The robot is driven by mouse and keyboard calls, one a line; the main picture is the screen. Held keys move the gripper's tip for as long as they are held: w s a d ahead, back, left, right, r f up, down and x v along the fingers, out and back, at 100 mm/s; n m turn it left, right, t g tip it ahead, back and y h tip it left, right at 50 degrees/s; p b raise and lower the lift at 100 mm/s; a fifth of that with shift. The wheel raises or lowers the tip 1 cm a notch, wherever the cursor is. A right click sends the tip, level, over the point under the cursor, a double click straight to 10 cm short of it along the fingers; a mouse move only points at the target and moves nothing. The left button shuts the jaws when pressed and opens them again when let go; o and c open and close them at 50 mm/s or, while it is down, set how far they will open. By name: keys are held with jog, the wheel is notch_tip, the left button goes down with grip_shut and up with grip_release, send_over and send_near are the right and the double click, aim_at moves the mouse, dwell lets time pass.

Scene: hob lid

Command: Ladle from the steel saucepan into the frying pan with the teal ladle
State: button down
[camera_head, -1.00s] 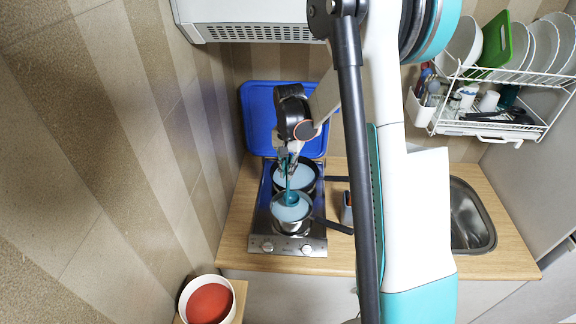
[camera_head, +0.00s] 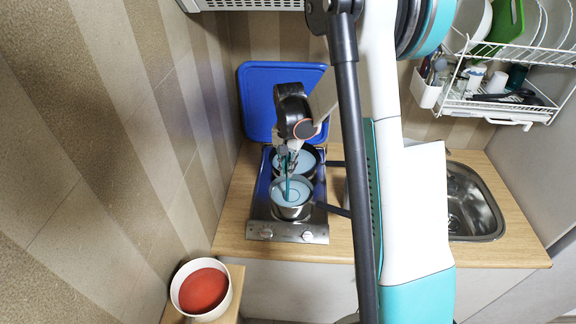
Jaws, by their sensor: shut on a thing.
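The steel saucepan (camera_head: 291,212) stands on the front burner of the hob, filled with pale blue liquid, its dark handle toward the right. The black frying pan (camera_head: 319,174) is behind it on the rear burner, partly hidden by my gripper; its inside also looks pale blue. My gripper (camera_head: 289,157) is above the frying pan, shut on the teal ladle (camera_head: 287,188). The ladle's handle points down into the saucepan. Its bowl is not visible and appears to be under the liquid.
The blue lid (camera_head: 257,100) stands raised behind the hob (camera_head: 259,229). A cream bowl with red contents (camera_head: 203,292) is at the lower left. A sink (camera_head: 475,205) lies to the right, with a dish rack (camera_head: 505,105) above. The tiled wall is close on the left.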

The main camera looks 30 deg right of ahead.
jog(key=shift+f+b, duration=0.3)
jog(key=shift+f, duration=0.4)
dwell(1.5)
jog(key=shift+r+p, duration=2.75)
jog(key=shift+r, duration=2.9)
jog(key=shift+w+d, duration=0.1)
jog(key=w+d+b, duration=0.2)
jog(key=w+d, duration=0.8)
jog(key=w, duration=0.3)
jog(key=shift+d, duration=0.15)
